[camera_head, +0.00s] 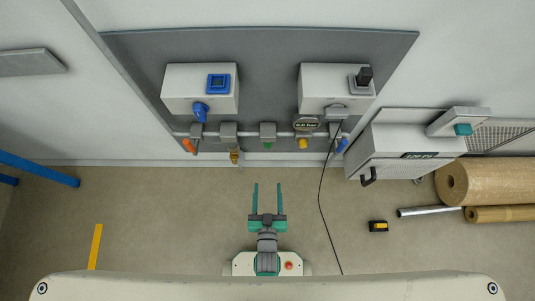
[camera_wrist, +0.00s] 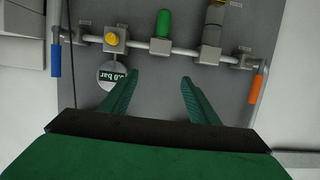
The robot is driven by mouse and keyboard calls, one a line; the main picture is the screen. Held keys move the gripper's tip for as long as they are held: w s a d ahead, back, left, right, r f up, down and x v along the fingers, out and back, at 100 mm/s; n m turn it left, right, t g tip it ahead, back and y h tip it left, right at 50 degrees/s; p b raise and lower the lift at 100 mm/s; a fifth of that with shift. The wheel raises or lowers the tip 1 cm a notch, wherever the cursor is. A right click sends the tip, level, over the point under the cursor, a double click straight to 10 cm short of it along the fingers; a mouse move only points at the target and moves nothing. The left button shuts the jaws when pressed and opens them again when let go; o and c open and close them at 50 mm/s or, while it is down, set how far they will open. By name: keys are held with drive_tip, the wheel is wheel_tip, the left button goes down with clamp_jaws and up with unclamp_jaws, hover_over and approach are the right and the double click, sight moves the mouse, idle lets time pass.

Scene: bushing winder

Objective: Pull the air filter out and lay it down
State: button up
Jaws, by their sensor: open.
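I cannot tell for certain which part is the air filter. A brass-coloured cylinder (camera_head: 235,157) hangs under a grey block on the wall pipe; it also shows at the top of the wrist view (camera_wrist: 214,14). A grey box with a teal knob (camera_head: 463,129) sits on the cabinet at the right. My gripper (camera_head: 267,185) is open and empty, its fingers pointing toward the wall pipe, apart from everything. In the wrist view its fingers (camera_wrist: 160,76) show against the grey panel, below the green fitting (camera_wrist: 163,23).
The pipe carries an orange handle (camera_head: 189,146), a yellow knob (camera_head: 303,143), a gauge (camera_head: 306,124) and a blue handle (camera_head: 342,145). A black cable (camera_head: 320,200) runs down to the floor. Brown rolls (camera_head: 490,181) lie at the right. Floor left of my gripper is mostly clear.

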approach(268, 148)
wheel_tip(268, 148, up, 4)
drive_tip(key=w, duration=0.2)
drive_tip(key=x, duration=1)
drive_tip(key=shift+f, duration=0.3)
drive_tip(key=shift+w, duration=0.1)
clamp_jaws()
drive_tip(key=shift+f, duration=0.15)
drive_tip(key=shift+f, duration=1.85)
